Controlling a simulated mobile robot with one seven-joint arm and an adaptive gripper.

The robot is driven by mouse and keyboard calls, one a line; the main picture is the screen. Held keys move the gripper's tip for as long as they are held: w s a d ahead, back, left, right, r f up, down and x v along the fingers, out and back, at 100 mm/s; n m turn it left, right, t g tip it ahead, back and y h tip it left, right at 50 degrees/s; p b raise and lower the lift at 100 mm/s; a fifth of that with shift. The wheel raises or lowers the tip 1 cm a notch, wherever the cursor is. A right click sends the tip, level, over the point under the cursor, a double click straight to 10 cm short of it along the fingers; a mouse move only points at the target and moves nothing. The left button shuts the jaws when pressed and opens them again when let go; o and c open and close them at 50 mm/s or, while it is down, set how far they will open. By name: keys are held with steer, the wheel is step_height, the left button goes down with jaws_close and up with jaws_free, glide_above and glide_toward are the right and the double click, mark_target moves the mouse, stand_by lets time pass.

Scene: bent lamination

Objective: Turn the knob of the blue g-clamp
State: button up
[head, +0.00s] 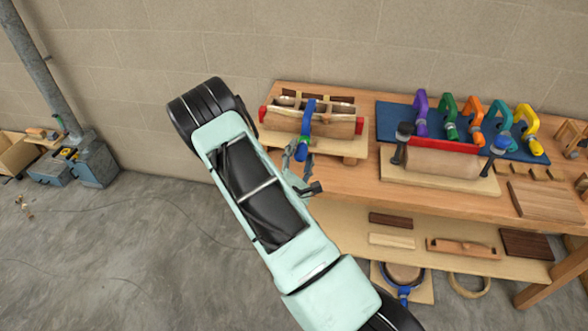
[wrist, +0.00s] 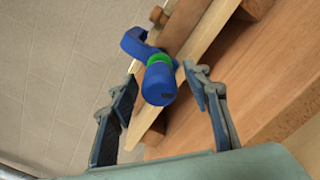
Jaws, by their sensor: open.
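The blue g-clamp (head: 306,120) sits on the front of the left wooden form at the bench's left end. In the wrist view its blue knob (wrist: 159,84) points toward me, with a green collar (wrist: 159,60) behind it and the curved blue frame (wrist: 134,42) beyond. My gripper (head: 302,172) is just in front of and below the clamp. In the wrist view my gripper (wrist: 160,77) is open, its two fingers apart on either side of the knob. Gaps show between the knob and both fingers; I cannot tell how deep the knob sits between them.
The wooden bench (head: 345,180) has its front edge close to my gripper. Purple (head: 421,112), green, orange, teal and yellow clamps lie on a blue mat (head: 390,120). A lower shelf (head: 350,228) holds wood pieces.

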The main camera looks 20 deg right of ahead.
steer(key=n+p, duration=0.2)
steer(key=n, duration=0.3)
steer(key=shift+n, duration=0.4)
steer(key=n+p, duration=0.1)
steer(key=n, duration=1.4)
steer(key=n+b, duration=0.1)
steer(key=n, duration=0.4)
steer(key=n+b, duration=0.1)
steer(key=n, duration=0.4)
steer(key=shift+n, duration=0.3)
steer(key=n+b, duration=0.2)
steer(key=n, duration=0.3)
steer(key=n+b, duration=0.3)
steer(key=n, duration=0.2)
steer(key=shift+d+f+n, duration=0.1)
steer(key=shift+n, duration=0.3)
steer(key=v, duration=1)
steer(key=shift+b, duration=0.4)
